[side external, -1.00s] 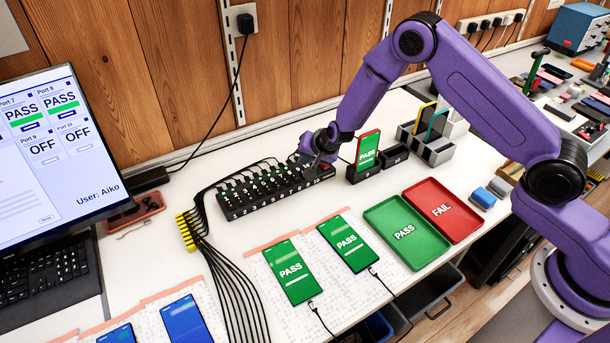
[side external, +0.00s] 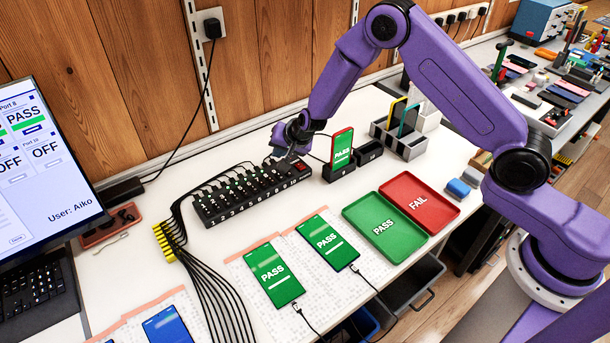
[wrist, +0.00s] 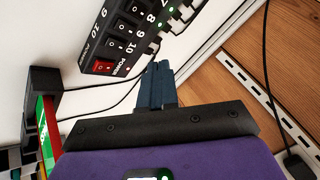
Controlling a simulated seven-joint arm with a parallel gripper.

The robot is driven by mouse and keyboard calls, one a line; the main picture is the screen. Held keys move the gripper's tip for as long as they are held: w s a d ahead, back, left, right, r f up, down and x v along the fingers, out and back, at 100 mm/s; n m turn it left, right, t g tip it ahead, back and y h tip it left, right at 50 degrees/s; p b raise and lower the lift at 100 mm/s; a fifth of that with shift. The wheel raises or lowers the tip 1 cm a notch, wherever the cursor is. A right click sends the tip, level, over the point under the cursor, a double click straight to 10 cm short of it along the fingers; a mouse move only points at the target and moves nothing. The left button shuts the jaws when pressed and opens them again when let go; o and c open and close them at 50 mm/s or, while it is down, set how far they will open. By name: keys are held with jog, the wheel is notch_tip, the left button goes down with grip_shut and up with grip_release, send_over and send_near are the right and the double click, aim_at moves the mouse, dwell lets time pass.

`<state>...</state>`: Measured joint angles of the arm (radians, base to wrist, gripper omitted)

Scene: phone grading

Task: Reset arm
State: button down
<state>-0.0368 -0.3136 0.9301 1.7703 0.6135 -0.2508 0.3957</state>
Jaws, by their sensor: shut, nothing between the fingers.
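My gripper (side external: 290,153) is shut and empty. In the side view it hangs above the back right end of the black numbered switch hub (side external: 253,193). In the wrist view its dark fingers (wrist: 160,78) are together, beside the hub (wrist: 118,42) and its red power switch (wrist: 104,66), with nothing between them. A phone showing a green PASS screen (side external: 342,149) stands upright in a black dock (side external: 338,173) to the right of the gripper. Two more PASS phones lie flat in front, one at the left (side external: 274,274) and one at the right (side external: 326,241).
A green PASS tray (side external: 383,250) and a red FAIL tray (side external: 438,213) appear empty. A blue-screen phone (side external: 168,326) lies at front left. Black cables (side external: 205,285) fan out from the hub's left. The wooden wall (side external: 265,70) stands behind.

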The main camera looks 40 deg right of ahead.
jog(key=s+a+r+n+g+y, duration=0.1)
jog(key=s+a+r+n+g, duration=0.2)
jog(key=s+r+n, duration=0.55)
jog(key=s+a+r+n+g+y, duration=0.25)
jog(key=s+r, duration=0.25)
jog(key=s, duration=0.9)
jog(key=s+d+r+n+g+h, duration=0.1)
jog(key=s+d+r+n+h, duration=0.1)
jog(key=s+d+n, duration=0.2)
jog(key=s+d+r+n+g+h, duration=0.1)
jog(key=s+d+n, duration=0.4)
jog(key=s+d, duration=0.6)
jog(key=s+r+h, duration=0.1)
jog(key=s+r, duration=0.1)
jog(key=s, duration=0.6)
jog(key=shift+d+n, duration=0.25)
jog(key=shift+n, duration=0.05)
